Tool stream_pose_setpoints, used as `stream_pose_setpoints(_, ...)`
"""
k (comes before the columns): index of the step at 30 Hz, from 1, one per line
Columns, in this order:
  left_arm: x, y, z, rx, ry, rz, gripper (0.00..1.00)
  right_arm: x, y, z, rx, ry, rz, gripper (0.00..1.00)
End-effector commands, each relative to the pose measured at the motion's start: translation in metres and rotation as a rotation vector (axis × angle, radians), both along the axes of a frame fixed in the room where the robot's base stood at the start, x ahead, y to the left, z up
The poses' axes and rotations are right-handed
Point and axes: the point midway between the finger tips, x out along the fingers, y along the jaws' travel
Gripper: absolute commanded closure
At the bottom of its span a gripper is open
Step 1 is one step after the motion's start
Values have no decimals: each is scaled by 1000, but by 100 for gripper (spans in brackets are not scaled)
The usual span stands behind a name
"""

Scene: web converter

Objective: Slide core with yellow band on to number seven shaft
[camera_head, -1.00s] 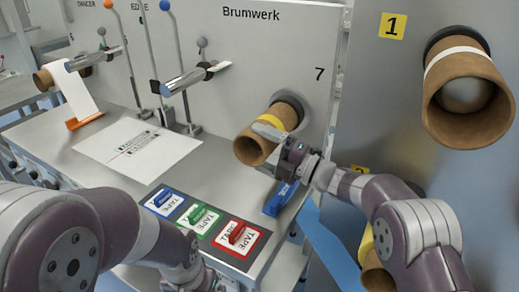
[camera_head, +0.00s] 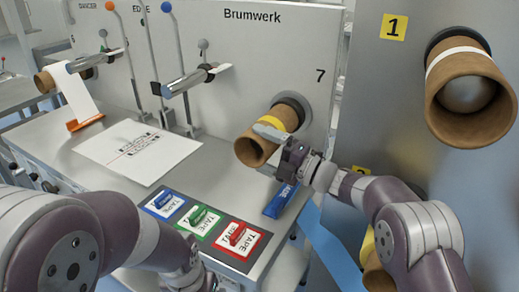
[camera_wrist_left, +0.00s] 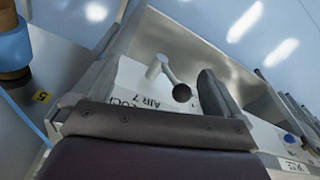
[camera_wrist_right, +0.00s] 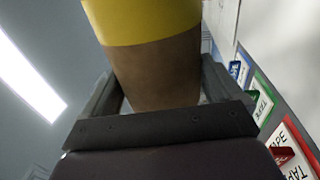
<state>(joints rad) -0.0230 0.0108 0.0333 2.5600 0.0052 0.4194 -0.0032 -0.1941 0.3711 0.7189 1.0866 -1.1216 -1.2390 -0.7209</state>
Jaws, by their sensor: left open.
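The brown core with a yellow band (camera_head: 256,146) is at the number seven shaft, close in front of the shaft's grey flange (camera_head: 295,104). Its near end faces me and shows a hollow opening. I cannot see the shaft itself, so how far the core is around it cannot be told. My right gripper (camera_head: 272,132) is shut on the core from its near right side. In the right wrist view the core (camera_wrist_right: 158,70) fills the space between the fingers, with the yellow band beyond them. My left gripper (camera_wrist_left: 150,88) is open and empty, low beside the bench.
A core with a white band (camera_head: 470,95) sits on shaft one at right. The bench holds a printed sheet (camera_head: 110,155), red tape (camera_head: 240,238) and a blue item (camera_head: 281,199). Another core with a paper strip (camera_head: 44,80) is at far left.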

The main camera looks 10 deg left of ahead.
Motion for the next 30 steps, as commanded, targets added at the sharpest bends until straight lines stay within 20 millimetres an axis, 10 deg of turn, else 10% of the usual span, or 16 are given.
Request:
stream_pose_setpoints(11, 0, 0, 19, 0, 0, 0, 0, -3, 0, 20, 4, -24, -5, 0)
stream_pose_setpoints(30, -1, 0, 82, 0, 1, 0, 0, -159, 58, 13, 1, -9, 1, 0)
